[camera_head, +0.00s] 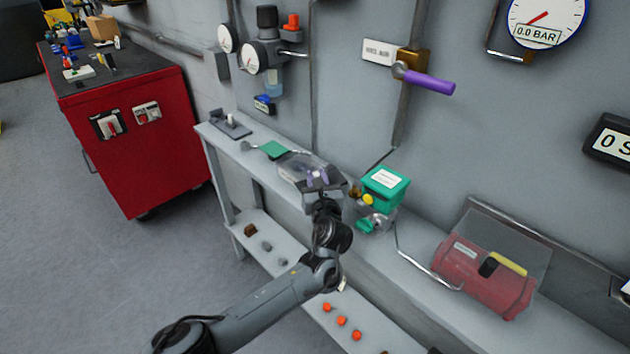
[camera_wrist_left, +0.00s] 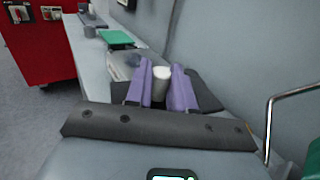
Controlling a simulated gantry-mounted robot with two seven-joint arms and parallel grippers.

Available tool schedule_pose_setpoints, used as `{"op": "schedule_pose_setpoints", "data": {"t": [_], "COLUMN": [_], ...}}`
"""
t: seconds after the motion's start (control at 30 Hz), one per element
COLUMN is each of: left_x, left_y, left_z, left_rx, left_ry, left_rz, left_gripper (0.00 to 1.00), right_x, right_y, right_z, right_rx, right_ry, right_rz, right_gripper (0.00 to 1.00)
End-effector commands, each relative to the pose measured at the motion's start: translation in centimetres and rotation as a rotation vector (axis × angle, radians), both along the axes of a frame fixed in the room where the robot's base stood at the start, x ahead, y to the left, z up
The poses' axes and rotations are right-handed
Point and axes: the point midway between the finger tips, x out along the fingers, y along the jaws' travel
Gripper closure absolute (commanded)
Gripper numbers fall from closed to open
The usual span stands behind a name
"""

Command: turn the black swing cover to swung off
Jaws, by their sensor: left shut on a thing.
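My left gripper (camera_head: 317,174) is over the grey bench, at the near end of a clear box. In the left wrist view its two purple fingers (camera_wrist_left: 161,90) are closed around a pale, round-topped post (camera_wrist_left: 161,74). Dark surfaces show on both sides of the fingers. I cannot tell whether they belong to the black swing cover or to my gripper, so the cover's position is unclear. My gripper hides most of what is under it in the head view. My right gripper is not in view.
A green box (camera_head: 384,187) with small fittings stands just right of my gripper. A red cylinder unit (camera_head: 487,275) and a bent metal rod lie farther right. A green plate (camera_head: 274,149) lies to the left. The wall rises close behind the bench (camera_head: 255,170).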

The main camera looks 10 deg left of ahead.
Motion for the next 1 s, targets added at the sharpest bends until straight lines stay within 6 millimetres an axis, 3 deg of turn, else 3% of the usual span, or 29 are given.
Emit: {"op": "schedule_pose_setpoints", "data": {"t": [0.03, 0.17, 0.2, 0.3, 1.0], "left_x": [-0.1, -0.1, -0.09, -0.08, -0.02], "left_y": [-0.38, -0.38, -0.37, -0.34, -0.23], "left_z": [-0.99, -0.99, -0.98, -0.89, -0.22], "left_rx": [0.01, 0.01, 0.01, 0.01, 0.005], "left_ry": [0.018, 0.018, 0.018, 0.017, 0.007], "left_rz": [-0.009, -0.009, -0.009, -0.009, -0.007], "left_gripper": [1.0, 1.0, 0.71, 0.56, 0.55], "right_x": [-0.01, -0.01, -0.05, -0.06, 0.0], "right_y": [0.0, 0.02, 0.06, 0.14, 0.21], "right_z": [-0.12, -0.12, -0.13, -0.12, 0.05], "right_rx": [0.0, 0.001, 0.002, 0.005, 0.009], "right_ry": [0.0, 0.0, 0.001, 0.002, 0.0], "right_rz": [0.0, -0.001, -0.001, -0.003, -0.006], "right_gripper": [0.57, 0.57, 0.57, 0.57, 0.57]}}
